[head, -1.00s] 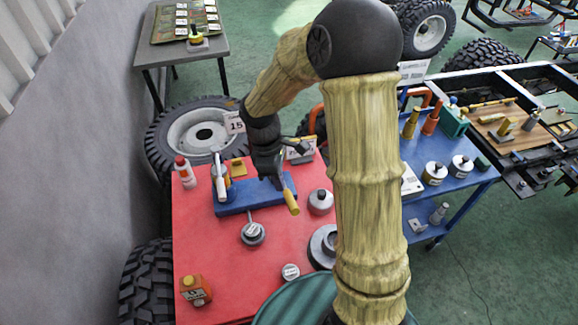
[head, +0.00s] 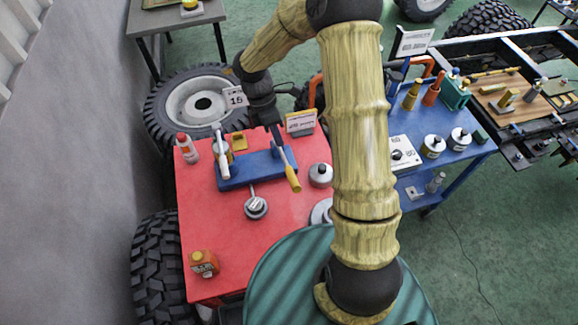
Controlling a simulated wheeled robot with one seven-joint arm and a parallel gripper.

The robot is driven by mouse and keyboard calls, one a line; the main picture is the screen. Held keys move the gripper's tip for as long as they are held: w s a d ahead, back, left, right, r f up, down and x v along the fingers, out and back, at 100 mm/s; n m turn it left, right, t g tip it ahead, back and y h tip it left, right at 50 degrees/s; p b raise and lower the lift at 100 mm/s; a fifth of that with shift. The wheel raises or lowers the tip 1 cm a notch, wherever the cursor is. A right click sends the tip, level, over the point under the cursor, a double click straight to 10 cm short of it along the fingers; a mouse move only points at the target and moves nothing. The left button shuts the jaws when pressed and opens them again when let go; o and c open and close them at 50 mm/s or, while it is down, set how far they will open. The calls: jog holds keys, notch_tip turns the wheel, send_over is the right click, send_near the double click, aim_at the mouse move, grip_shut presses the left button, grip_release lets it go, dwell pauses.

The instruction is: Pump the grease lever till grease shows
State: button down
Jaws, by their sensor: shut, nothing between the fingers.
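A blue base (head: 243,171) on the red table carries the grease pump parts. A lever with a yellow grip (head: 291,178) leans at its right end. A white-handled lever (head: 222,158) stands at its left end, next to a small yellow block (head: 239,142). My gripper (head: 278,138) is above the right end of the base, close to the top of the yellow-grip lever. Its fingers look shut and hold nothing; I cannot tell whether they touch the lever. A round grey fitting with a label (head: 256,207) sits in front of the base on a thin rod. I cannot make out grease.
The red table (head: 225,235) also holds a red-capped bottle (head: 187,148), an orange container (head: 204,263), a grey canister (head: 320,175) and a sign (head: 300,122). A blue cart (head: 455,180) with tools stands right. The table's front middle is clear.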

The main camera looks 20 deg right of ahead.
aim_at(290, 176)
jog(key=p+x, duration=0.4)
jog(key=x, duration=0.8)
jog(key=shift+w+a+f, duration=0.1)
jog(key=shift+f, duration=0.15)
